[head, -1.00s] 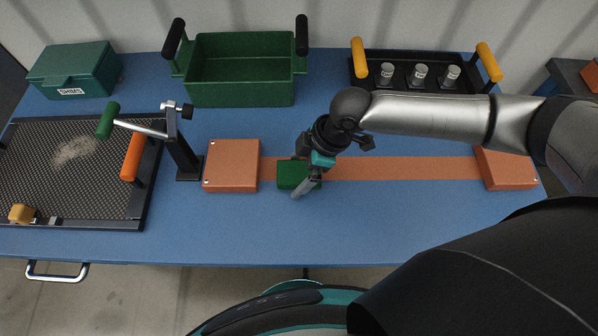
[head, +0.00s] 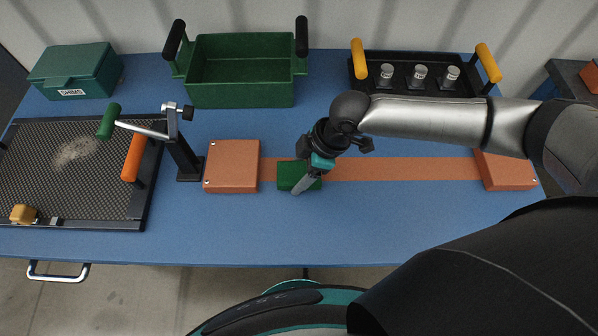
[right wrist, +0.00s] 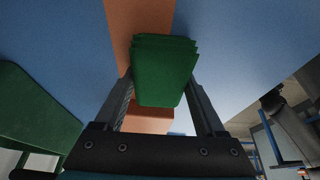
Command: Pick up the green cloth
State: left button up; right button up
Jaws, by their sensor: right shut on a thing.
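The green cloth (head: 288,174) is a small folded pad on the orange strip in the middle of the blue table. It also shows in the right wrist view (right wrist: 163,75), with layered folds at its edge. My right gripper (head: 300,180) is at the cloth, coming from above. In the right wrist view its two fingers (right wrist: 163,92) stand on either side of the cloth and are shut on it. Whether the cloth touches the table is hard to tell. My left gripper does not show.
Orange blocks stand at the left (head: 232,166) and right (head: 504,169) ends of the strip (head: 400,169). A green crate (head: 240,95) and a black tray (head: 440,90) with silver couplers stand behind. A clamp stand (head: 186,165) and mesh tray (head: 75,215) are left. The table front is clear.

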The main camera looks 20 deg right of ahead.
aim_at(299, 171)
jog(key=c, duration=0.4)
jog(key=shift+o, duration=0.2)
jog(key=shift+r, duration=0.55)
notch_tip(299, 171, up, 19)
jog(key=p, duration=0.5)
jog(key=shift+r+p, duration=0.2)
jog(key=shift+p, duration=0.1)
